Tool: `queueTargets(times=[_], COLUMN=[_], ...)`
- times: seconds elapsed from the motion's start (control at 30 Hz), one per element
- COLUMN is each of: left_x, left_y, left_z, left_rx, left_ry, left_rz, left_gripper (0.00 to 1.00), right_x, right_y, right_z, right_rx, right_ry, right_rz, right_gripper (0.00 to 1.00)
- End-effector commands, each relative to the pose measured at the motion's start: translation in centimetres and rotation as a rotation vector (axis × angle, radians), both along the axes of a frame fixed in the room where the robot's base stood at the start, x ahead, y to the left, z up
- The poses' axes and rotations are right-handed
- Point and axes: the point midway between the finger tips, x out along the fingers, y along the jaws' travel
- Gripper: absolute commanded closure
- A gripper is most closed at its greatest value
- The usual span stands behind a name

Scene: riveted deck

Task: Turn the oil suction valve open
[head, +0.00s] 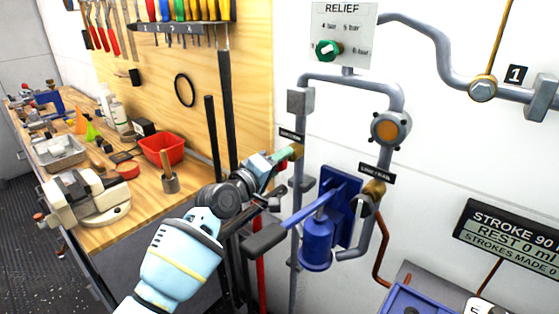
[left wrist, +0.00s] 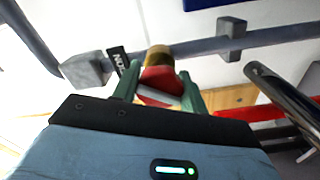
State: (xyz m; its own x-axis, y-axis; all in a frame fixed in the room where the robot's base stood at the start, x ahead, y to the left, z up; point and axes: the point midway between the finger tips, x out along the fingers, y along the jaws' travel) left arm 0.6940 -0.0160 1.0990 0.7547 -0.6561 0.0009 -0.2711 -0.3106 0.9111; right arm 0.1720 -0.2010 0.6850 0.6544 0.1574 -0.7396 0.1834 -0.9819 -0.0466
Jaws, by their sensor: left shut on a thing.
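The suction valve has a brass body (head: 298,150) on a grey vertical pipe, just below a black label (head: 291,135) reading SUCTION. Its red handle (left wrist: 158,80) sits between my left gripper's two green fingers in the left wrist view, with the brass body (left wrist: 158,58) just beyond. My left gripper (head: 287,157) reaches in from the left in the head view and is shut on the red handle. The fingers hide much of the handle, so I cannot tell its exact angle. My right gripper is not in view.
A blue hand pump (head: 318,240) with a black-gripped lever (head: 265,240) stands just below and right of my left gripper. A second brass valve (head: 374,188) is at its right. A cluttered wooden workbench (head: 112,232) lies left. A relief panel (head: 345,30) is above.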

Motion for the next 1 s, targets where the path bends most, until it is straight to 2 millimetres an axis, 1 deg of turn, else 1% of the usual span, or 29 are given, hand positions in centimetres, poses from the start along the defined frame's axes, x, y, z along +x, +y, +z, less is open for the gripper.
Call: queueTargets(times=[0.03, 0.2, 0.5, 0.8, 1.0], left_x=[-0.1, -0.1, -0.1, -0.1, -0.1], left_y=[-0.2, -0.2, -0.2, -0.1, -0.1], left_z=[0.2, 0.3, 0.3, 0.2, 0.1], left_rx=[-0.035, -0.156, -0.338, -0.446, -0.474], left_ry=[0.031, 0.136, 0.296, 0.391, 0.416], left_rz=[-0.002, -0.002, -0.003, -0.003, -0.002], left_gripper=[0.8, 0.8, 0.8, 0.8, 0.8], right_x=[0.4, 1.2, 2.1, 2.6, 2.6], right_y=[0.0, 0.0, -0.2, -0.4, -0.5], right_z=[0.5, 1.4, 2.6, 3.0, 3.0], right_rx=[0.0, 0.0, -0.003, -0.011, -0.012], right_ry=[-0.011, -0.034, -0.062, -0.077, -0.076], right_rz=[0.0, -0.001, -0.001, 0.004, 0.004], right_gripper=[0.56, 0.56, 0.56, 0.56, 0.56])
